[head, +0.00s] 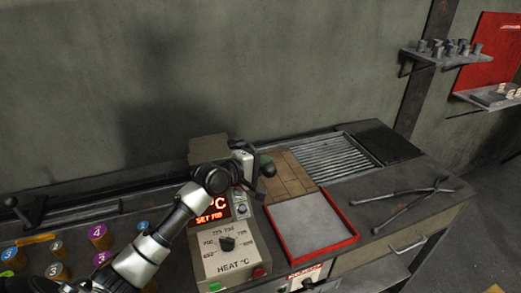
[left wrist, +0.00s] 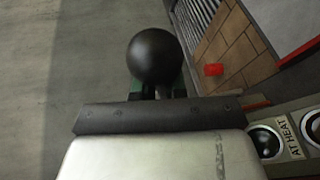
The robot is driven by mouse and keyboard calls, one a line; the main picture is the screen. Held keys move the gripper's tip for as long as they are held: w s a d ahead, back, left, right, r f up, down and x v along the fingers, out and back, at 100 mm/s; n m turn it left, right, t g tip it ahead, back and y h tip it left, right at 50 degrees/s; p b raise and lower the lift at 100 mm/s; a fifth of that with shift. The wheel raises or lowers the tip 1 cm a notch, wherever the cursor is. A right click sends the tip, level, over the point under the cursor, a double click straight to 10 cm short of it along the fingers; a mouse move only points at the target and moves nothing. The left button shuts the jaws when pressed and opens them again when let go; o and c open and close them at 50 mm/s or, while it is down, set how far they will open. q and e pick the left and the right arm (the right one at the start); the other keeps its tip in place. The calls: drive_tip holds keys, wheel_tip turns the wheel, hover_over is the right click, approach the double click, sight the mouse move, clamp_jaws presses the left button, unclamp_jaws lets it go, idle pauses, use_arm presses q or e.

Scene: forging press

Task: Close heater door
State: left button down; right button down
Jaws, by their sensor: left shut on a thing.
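My left gripper (head: 262,172) reaches in from the left over the heater control box (head: 232,248). It is shut on a black ball-ended handle (head: 268,166). In the left wrist view the round black knob (left wrist: 155,57) stands just beyond the fingers, with a little green at its base. The heater door itself cannot be clearly made out; my arm and gripper hide part of the area. Beside the handle is a tan brick surface (head: 290,178), and in the left wrist view a small red block (left wrist: 213,69) lies on the bricks (left wrist: 232,45). My right gripper is out of view.
A red-rimmed tray (head: 353,236) sits right of the control box. Tongs (head: 410,200) lie on the bench at right, with a ribbed grate (head: 335,156) behind. Several numbered discs (head: 98,232) are at lower left. A wall shelf (head: 440,58) holds small parts.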

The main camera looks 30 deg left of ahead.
use_arm(q)
drive_tip(key=shift+s+d+f+m+b, duration=0.15)
drive_tip(key=shift+s+d+f+m, duration=0.05)
drive_tip(key=shift+f, duration=0.45)
drive_tip(key=shift+s+d+f+m+b, duration=0.15)
drive_tip(key=shift+d+f+m, duration=0.05)
drive_tip(key=shift+f, duration=0.4)
drive_tip(key=c, duration=1.2)
unclamp_jaws()
drive_tip(key=shift+d, duration=0.1)
drive_tip(key=shift+b+v, duration=1.05)
drive_tip(key=shift+v, duration=4.4)
drive_tip(key=shift+s+d+f, duration=0.1)
drive_tip(key=shift+d+f, duration=0.05)
